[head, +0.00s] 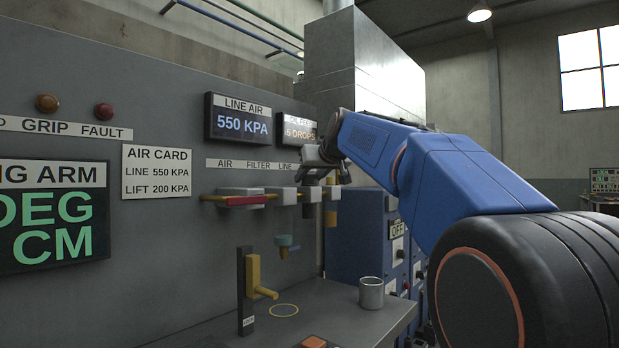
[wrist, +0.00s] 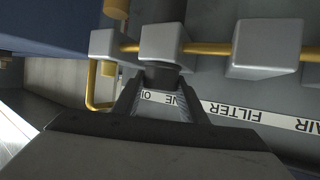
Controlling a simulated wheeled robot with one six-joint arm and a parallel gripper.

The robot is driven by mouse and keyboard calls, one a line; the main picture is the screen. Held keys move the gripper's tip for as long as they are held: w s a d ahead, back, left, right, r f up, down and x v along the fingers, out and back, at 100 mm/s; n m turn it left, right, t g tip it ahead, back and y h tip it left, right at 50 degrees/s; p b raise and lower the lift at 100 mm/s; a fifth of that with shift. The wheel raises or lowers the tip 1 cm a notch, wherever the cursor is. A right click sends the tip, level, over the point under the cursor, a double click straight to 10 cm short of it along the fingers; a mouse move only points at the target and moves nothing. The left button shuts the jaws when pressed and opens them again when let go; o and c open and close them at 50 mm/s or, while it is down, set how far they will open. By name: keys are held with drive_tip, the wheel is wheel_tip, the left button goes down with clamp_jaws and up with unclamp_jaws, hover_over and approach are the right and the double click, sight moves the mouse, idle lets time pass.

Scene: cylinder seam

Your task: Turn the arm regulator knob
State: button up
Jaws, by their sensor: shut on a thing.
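A dark knob (wrist: 163,77) sits on a light grey block (wrist: 162,42) on the yellow pipe. My gripper (wrist: 162,95) is shut on this knob, with one dark finger on each side of it. In the head view my gripper (head: 317,179) comes in from the right, above the row of grey blocks, and mostly hides the knob there. No name for the knob is readable, and I cannot tell how far it is turned.
A block with a red handle (head: 248,201) is left on the same pipe. An air card (head: 156,171) reads lift 200 kPa, and a line air display (head: 238,118) reads 550 kPa. Below are a yellow lever (head: 254,276) and a grey cup (head: 371,293) on the bench (head: 330,307).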

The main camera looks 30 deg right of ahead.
drive_tip(key=shift+m+h, duration=0.8)
drive_tip(key=shift+h, duration=0.2)
drive_tip(key=o, duration=1.1)
drive_tip(key=shift+c, duration=0.2)
drive_tip(key=v, duration=1.7)
drive_tip(key=shift+s+r, duration=0.15)
drive_tip(key=shift+r, duration=0.15)
